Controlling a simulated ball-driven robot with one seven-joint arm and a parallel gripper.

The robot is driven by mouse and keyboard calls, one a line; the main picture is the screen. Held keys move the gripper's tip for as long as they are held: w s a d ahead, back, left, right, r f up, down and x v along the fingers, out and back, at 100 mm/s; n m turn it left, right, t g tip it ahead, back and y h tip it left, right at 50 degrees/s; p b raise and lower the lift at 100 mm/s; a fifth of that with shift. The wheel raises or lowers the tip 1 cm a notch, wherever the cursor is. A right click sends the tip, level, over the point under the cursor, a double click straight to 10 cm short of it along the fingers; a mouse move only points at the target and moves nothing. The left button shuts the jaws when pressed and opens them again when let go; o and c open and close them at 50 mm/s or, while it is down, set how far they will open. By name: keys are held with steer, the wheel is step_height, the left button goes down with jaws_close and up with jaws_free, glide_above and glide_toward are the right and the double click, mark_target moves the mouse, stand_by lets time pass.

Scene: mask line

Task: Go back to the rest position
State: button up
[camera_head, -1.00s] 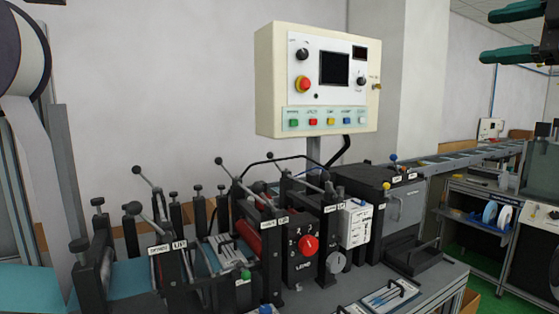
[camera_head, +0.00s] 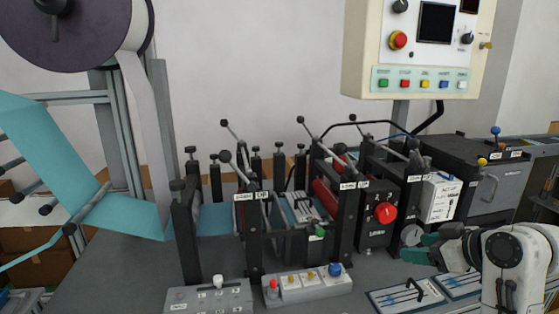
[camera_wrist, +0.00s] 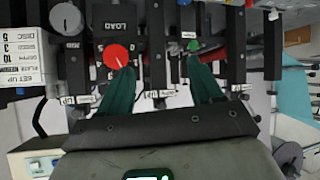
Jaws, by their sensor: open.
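My gripper (camera_head: 425,248) is at the lower right in the head view, to the right of the red knob (camera_head: 385,212) and in front of the machine. Its dark green fingers point left. In the wrist view my gripper (camera_wrist: 160,75) shows two green fingers spread wide apart with nothing between them. The left finger overlaps the lower edge of the red knob (camera_wrist: 118,55) in that picture. Whether it touches the knob cannot be told.
The mask machine has several upright levers (camera_head: 247,185). Below are a grey button box (camera_head: 210,297), a push-button panel (camera_head: 305,286) and a blue-white tray (camera_head: 400,297). A control cabinet (camera_head: 420,65) hangs above. A reel (camera_head: 75,30) and teal sheet (camera_head: 60,165) are at left.

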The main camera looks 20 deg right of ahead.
steer(key=s+a+f+m+g+y, duration=0.1)
steer(key=s+a+f+g, duration=0.2)
steer(key=a+f, duration=0.5)
steer(key=s+a+f+m+g, duration=0.15)
steer(key=s+a+f, duration=0.35)
steer(key=f, duration=0.6)
steer(key=s+a+f+g, duration=0.2)
steer(key=s+a+f, duration=0.2)
steer(key=s, duration=0.4)
steer(key=s+a+f+g+h, duration=0.1)
steer(key=s+a+f+g, duration=0.2)
steer(key=s+f, duration=0.4)
steer(key=shift+s+a+g, duration=0.35)
steer(key=shift+s+a, duration=0.3)
steer(key=shift+a, duration=0.2)
